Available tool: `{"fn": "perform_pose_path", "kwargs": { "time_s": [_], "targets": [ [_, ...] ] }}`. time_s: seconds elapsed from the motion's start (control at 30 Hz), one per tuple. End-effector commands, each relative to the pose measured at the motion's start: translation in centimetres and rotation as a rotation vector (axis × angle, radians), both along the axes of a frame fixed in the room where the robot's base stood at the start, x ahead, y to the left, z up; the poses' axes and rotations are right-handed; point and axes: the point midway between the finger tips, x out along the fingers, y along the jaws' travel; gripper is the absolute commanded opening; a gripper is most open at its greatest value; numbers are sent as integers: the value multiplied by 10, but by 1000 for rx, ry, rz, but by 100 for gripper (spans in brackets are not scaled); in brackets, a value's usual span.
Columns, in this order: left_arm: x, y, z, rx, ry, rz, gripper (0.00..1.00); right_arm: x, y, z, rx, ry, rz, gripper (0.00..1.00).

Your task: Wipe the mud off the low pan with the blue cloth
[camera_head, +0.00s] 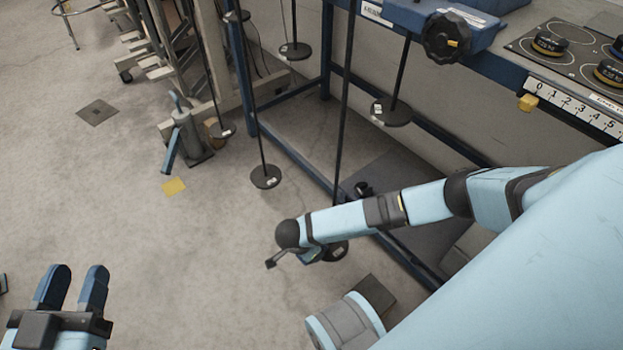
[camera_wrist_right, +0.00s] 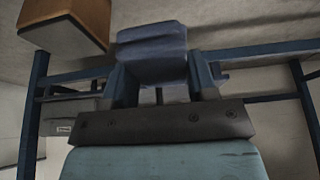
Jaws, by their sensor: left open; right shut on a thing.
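In the head view my left gripper (camera_head: 72,285) is open and empty at the bottom left, over bare floor. In the right wrist view my right gripper (camera_wrist_right: 155,80) is shut on the folded blue cloth (camera_wrist_right: 150,52). My right arm reaches across the head view, but I cannot make out its gripper there. Several dark round pans hang on long rods. One hangs low at centre left (camera_head: 265,177); another (camera_head: 335,251) is partly hidden behind my right arm. I cannot tell which is the low pan, and no mud can be made out.
A blue bench frame (camera_head: 290,150) stands behind the pans. A black knob (camera_head: 447,38) and a numbered scale (camera_head: 575,103) are at upper right. A blue-handled clamp-like stand (camera_head: 185,140) is on the floor. A brown block (camera_wrist_right: 68,20) shows in the wrist view. The left floor is mostly clear.

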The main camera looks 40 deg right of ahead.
Motion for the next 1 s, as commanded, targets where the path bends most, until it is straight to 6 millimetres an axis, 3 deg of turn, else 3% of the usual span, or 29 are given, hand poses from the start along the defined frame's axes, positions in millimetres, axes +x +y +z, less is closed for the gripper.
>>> {"fn": "perform_pose_path", "kwargs": {
  "time_s": [0.63, 1.0],
  "targets": [
    [-1, 1, 13, 10, 0, -2, 43, -26, -2, 1, 1, 2, 0, 34],
    [0, 0, 10, 1, 0, -1, 43, -18, -2, -1, 0, 0, -1, 34]
  ]
}}
